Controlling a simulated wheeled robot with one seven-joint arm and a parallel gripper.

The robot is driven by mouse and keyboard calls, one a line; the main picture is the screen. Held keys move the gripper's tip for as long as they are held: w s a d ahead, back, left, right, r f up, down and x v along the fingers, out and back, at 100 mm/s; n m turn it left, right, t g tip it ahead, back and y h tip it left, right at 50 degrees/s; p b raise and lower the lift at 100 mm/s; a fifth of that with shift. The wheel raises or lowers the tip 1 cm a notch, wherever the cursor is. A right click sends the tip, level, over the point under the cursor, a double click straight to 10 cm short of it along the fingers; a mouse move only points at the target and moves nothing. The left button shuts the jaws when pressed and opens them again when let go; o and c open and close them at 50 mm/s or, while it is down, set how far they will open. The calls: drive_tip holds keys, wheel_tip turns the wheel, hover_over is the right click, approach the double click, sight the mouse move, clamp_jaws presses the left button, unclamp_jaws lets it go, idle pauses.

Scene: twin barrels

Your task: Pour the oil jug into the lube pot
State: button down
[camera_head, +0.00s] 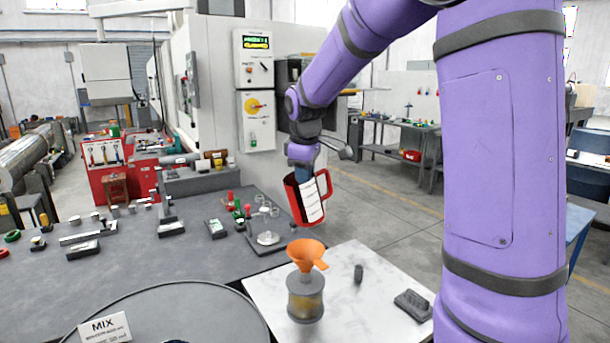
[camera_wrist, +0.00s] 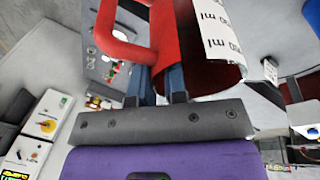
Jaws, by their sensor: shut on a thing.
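The oil jug (camera_head: 308,198), red with a white measuring scale and a red handle, hangs in the air, slightly tilted. My gripper (camera_head: 303,174) is shut on it from above at its rim or wall. In the wrist view the jug (camera_wrist: 195,45) fills the top middle, with my gripper's blue fingers (camera_wrist: 160,85) against it. The lube pot (camera_head: 305,298), a grey-lidded jar with amber contents, stands on the pale board below and in front of the jug. An orange funnel (camera_head: 306,254) sits in its top. The jug is apart from the funnel. Its contents are hidden.
The pale board (camera_head: 370,285) also carries a small dark cylinder (camera_head: 358,273) and a dark block (camera_head: 413,305). A grey round barrel top (camera_head: 190,315) with a MIX card (camera_head: 105,327) is at the front left. Metal parts and a small glassware stand (camera_head: 267,238) occupy the grey bench behind.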

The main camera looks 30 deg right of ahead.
drive_tip(key=shift+d+r+y, duration=0.15)
drive_tip(key=shift+r+y, duration=0.45)
drive_tip(key=shift+y, duration=0.1)
drive_tip(key=shift+r+y, duration=0.65)
drive_tip(key=shift+y, duration=0.05)
drive_tip(key=shift+s, duration=0.1)
